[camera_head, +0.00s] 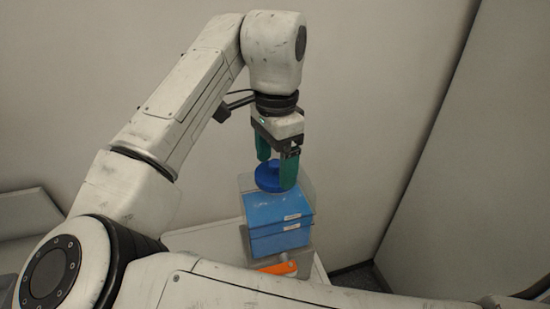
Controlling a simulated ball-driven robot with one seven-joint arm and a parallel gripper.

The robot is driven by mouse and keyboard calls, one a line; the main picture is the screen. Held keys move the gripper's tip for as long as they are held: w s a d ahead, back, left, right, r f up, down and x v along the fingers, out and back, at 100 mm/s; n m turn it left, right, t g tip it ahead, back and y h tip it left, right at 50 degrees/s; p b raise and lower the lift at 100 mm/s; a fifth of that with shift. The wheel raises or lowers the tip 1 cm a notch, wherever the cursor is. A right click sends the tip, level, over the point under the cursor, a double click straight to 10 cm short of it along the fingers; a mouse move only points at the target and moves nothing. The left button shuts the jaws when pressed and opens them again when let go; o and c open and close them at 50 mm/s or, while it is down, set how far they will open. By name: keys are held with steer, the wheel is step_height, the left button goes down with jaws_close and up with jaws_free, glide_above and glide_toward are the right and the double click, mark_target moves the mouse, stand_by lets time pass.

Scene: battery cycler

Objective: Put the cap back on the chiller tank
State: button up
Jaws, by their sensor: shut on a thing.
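My gripper (276,170) points down with its teal fingers shut on a round blue cap (268,179). The cap is between the fingers, and the right finger covers part of its edge. Below and around the cap is a clear-walled container (307,188) with a blue lower part (278,210) bearing white labels. It looks like the chiller tank. The cap appears over or within its clear upper part. I cannot tell whether the cap touches it, and no opening is visible under the cap.
An orange thing (279,268) sits low in front of the blue part, partly hidden by my arm. A pale worktop (208,238) extends to the left. A grey ledge (25,211) is at the far left. Plain walls stand behind and to the right.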

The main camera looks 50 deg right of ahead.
steer(key=o, duration=0.9)
steer(key=shift+c, duration=0.2)
steer(key=shift+r+p, duration=3.55)
steer(key=shift+p, duration=0.1)
steer(key=shift+c, duration=0.2)
jaws_close()
